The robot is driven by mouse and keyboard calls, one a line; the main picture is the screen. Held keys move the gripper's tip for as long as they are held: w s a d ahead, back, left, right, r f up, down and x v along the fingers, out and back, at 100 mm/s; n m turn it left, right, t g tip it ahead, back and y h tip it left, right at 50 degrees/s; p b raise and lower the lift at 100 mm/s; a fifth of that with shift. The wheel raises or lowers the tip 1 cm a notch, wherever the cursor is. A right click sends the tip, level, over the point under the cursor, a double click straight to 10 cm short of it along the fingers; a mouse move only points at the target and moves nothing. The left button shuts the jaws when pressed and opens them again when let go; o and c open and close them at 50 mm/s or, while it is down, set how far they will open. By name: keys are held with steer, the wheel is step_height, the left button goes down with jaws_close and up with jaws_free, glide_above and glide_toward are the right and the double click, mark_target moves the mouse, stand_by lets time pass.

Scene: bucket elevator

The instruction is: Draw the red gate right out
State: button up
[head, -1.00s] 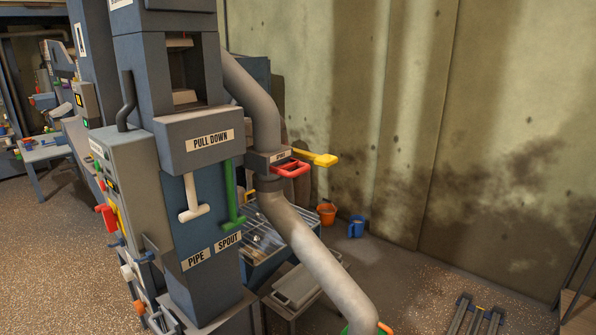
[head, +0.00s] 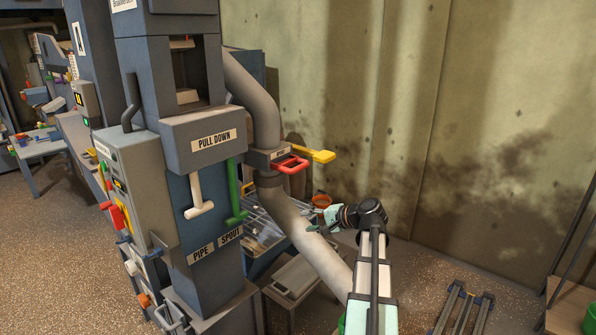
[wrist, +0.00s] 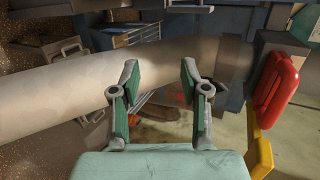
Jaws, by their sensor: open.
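The red gate (head: 291,165) shows as a red loop handle on the right side of a grey box (head: 268,157) in the pipe. A yellow handle (head: 318,156) sticks out just above and behind it. In the wrist view the red handle (wrist: 276,88) is at the right edge, with the yellow handle (wrist: 262,153) below it. My gripper (head: 318,224) is lower and to the right of the red handle, apart from it. In the wrist view my gripper (wrist: 158,80) is open and empty, its fingers pointing at the pale pipe (wrist: 70,85).
The sloping pipe (head: 325,255) runs close beside my gripper. White and green levers (head: 235,195) hang on the machine's front. Open space lies right of the handles, before the wall.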

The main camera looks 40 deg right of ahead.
mark_target(301, 168)
steer(key=s+d+r+m+t+h, duration=0.1)
steer(key=s+d+r+t, duration=0.2)
steer(key=r, duration=0.6)
steer(key=s+d+r, duration=0.3)
steer(key=d+r, duration=0.1)
steer(key=r, duration=0.5)
steer(key=p+x, duration=0.2)
steer(key=x, duration=0.4)
steer(key=p+x, duration=0.2)
steer(key=x, duration=0.3)
steer(key=p+x, duration=0.2)
steer(key=x, duration=0.4)
steer(key=shift+w+f, duration=0.35)
jaws_close()
